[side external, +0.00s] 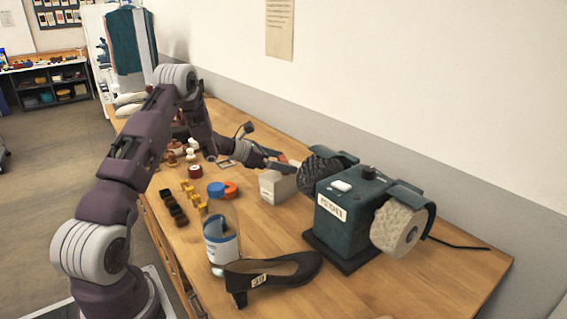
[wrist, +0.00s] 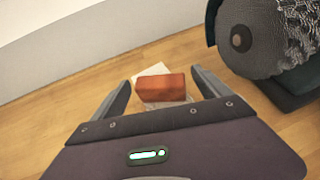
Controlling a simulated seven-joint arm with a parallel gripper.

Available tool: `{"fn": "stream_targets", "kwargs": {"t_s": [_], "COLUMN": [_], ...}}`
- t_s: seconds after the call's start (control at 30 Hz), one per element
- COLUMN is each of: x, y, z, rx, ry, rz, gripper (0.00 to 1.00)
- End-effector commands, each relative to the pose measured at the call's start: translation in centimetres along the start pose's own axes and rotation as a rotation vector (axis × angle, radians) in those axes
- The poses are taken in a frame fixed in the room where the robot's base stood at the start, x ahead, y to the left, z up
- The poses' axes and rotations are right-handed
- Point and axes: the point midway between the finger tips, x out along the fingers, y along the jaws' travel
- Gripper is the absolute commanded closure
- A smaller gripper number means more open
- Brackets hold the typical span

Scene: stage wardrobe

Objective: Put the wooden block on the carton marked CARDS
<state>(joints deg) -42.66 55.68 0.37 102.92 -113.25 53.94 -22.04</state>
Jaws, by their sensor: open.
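The wooden block (wrist: 160,87) is reddish brown and lies between the two fingers in the wrist view. It appears to rest on top of a small pale carton (wrist: 152,70), which shows behind and below it. In the side view the carton (side external: 276,190) stands on the bench beside the grinder; I cannot read any marking on it. My gripper (wrist: 161,82) is open around the block, with a small gap on each side. In the side view my gripper (side external: 284,164) is just above the carton, and the block is mostly hidden there.
A green bench grinder (side external: 345,210) with dark and pale wheels stands close right of the carton. Several small items line the left. The wall is behind.

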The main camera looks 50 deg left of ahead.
Motion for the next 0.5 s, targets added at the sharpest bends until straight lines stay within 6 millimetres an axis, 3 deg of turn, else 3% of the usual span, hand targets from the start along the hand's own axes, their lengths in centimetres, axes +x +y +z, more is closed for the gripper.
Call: {"fn": "stream_targets", "kwargs": {"t_s": [0.3, 0.5], "x": [-8.5, -11.0], "y": [0.1, -0.2], "z": [0.0, 0.2], "rx": [0.000, 0.009], "ry": [0.000, 0.000], "rz": [0.005, -0.005], "gripper": [0.13, 0.13]}}
